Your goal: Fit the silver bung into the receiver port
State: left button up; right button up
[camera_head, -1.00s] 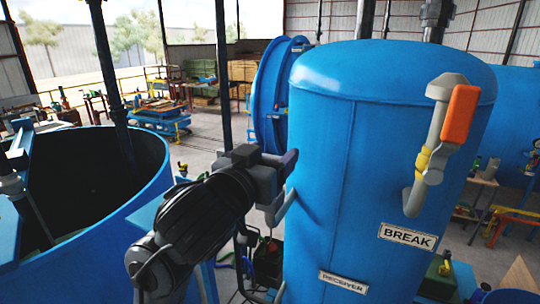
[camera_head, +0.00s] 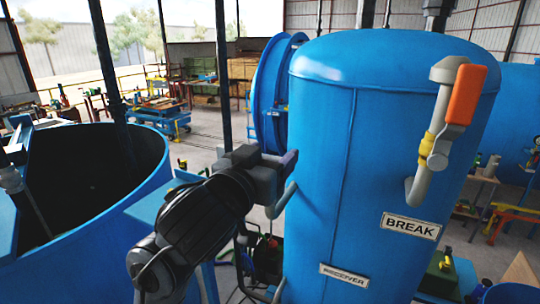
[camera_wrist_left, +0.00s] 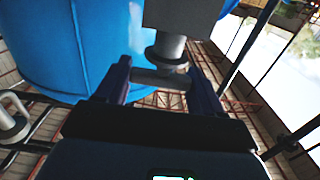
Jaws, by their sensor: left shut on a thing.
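My left gripper (camera_head: 288,162) is beside the left wall of the blue receiver tank (camera_head: 385,140), above a bent grey pipe (camera_head: 281,201). In the left wrist view its two dark purple fingers (camera_wrist_left: 163,84) are shut on a grey metal piece, seemingly the silver bung (camera_wrist_left: 158,77), which spans the gap between them. A round grey collar and stem (camera_wrist_left: 166,52) meet this piece, under a darker grey block; I cannot tell whether they are the port or part of the bung. In the head view the bung is hidden. My right gripper is not in view.
A grey pipe with an orange lever (camera_head: 464,95) stands out from the receiver's front, above the BREAK label (camera_head: 410,226). A large open blue vessel (camera_head: 150,170) is at the left. A dark vertical post (camera_head: 223,70) rises behind my arm.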

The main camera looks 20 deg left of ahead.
pick_arm(q)
jog(key=shift+f+b, duration=0.7)
jog(key=shift+f, duration=0.3)
jog(key=o, duration=1.1)
jog(key=shift+o, duration=0.2)
jog(key=shift+s+r, duration=0.1)
jog(key=shift+s, duration=0.45)
jog(key=s, duration=0.9)
jog(key=shift+s+a+b, duration=0.35)
jog(key=shift+s+a, duration=0.05)
